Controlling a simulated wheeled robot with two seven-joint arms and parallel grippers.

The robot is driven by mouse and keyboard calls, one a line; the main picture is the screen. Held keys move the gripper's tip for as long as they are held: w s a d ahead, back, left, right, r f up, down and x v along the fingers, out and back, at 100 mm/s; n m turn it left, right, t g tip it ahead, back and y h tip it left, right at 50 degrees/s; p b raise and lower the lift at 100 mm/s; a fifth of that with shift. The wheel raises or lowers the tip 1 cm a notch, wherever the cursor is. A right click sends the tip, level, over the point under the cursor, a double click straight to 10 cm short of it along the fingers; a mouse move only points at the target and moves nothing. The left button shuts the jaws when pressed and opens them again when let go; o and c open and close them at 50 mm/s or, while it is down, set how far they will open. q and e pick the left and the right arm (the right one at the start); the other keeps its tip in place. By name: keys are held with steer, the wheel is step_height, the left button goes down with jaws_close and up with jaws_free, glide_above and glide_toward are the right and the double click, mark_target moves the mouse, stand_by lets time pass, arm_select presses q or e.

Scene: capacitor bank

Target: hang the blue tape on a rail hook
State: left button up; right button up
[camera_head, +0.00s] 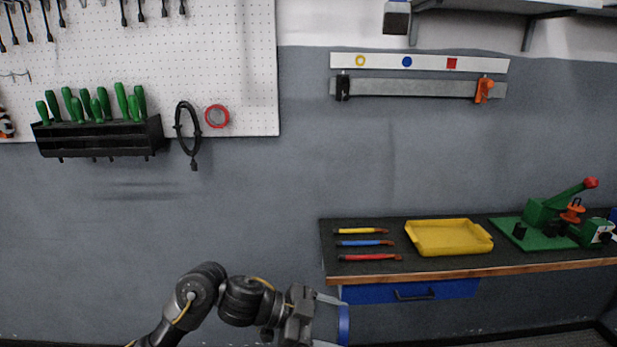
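My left gripper (336,322) is at the bottom centre, in front of the workbench's left end. Its two fingers are spread, with the blue tape (343,326) between their tips; the tape is seen nearly edge-on and its lower end meets the frame's bottom edge. The grey rail (415,88) is on the wall at upper right, well above the gripper. A black hook-like fitting (343,87) is at its left end and an orange one (484,90) at its right. My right gripper is not in view.
A white strip (390,61) above the rail bears a yellow ring, blue dot and red square. The workbench (375,267) holds coloured tools, a yellow tray (448,250) and a green press (545,215). The wall between rail and bench is clear. A shelf (480,8) overhangs above.

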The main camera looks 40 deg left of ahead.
arm_select(q)
step_height(320, 180, up, 15)
steer(key=n+g+h+p, duration=0.15)
steer(key=n+p, duration=0.25)
steer(key=p, duration=1.1)
steer(key=w+a+r+n+t+y, duration=0.3)
steer(key=w+r+n+t, duration=0.5)
steer(key=n, duration=0.5)
steer(key=s+a+r+n+t+y, duration=0.1)
steer(key=a+r+n+t+y, duration=0.3)
steer(key=a+r+n+y, duration=1)
steer(key=shift+a+n+y+b, duration=0.35)
steer(key=shift+n+y, duration=0.3)
steer(key=shift+n, duration=2.85)
